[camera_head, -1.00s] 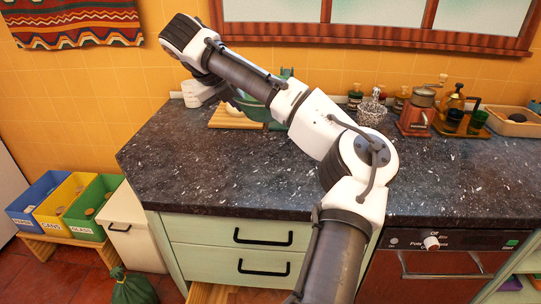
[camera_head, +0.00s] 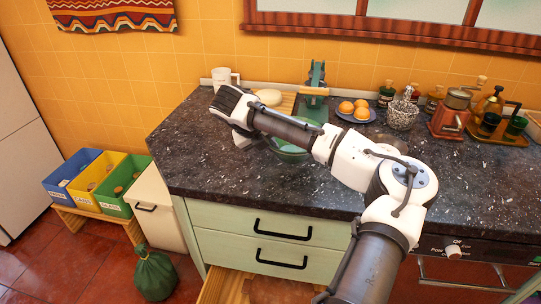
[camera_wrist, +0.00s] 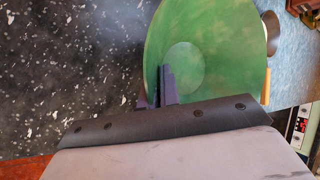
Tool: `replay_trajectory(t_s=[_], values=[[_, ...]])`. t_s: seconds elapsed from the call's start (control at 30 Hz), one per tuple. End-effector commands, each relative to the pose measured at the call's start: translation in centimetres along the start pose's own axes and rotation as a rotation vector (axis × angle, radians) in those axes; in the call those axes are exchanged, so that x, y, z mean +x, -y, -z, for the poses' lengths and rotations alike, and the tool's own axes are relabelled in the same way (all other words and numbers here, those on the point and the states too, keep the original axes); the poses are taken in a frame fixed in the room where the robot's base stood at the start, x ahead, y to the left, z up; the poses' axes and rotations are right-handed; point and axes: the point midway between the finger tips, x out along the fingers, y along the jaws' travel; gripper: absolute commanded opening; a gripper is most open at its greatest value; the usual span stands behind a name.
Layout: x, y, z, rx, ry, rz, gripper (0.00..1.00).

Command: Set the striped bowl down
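The bowl (camera_head: 291,153) is green. In the head view it is over the left part of the dark speckled counter (camera_head: 202,165), mostly hidden behind my arm. In the wrist view the bowl (camera_wrist: 215,45) fills the upper middle, with its mottled green inside facing the camera; I cannot make out stripes. My gripper (camera_wrist: 166,88) has its dark fingers close together on the bowl's near rim, shut on it. In the head view my fingers are hidden by the arm. I cannot tell whether the bowl touches the counter.
Jars, a grinder (camera_head: 451,113) and a patterned cup (camera_head: 402,115) stand at the right. The counter's left front is clear.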

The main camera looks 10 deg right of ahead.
Motion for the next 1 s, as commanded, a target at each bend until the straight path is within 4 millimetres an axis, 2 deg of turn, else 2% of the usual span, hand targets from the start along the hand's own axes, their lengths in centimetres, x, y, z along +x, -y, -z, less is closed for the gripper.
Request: replay_trajectory(t_s=[0.17, 0.4, 0.73, 0.9, 1.0], values=[[0.9, -0.6, 0.4, -0.001, 0.0, 0.002, 0.0], [3.4, -2.2, 1.5, -0.001, 0.002, 0.001, 0.0], [3.7, -2.4, 1.6, 0.0, 0.001, 0.001, 0.0], [3.8, -2.4, 1.6, 0.0, 0.001, 0.0, 0.23], [3.8, -2.4, 1.6, -0.001, 0.001, 0.001, 0.26]])
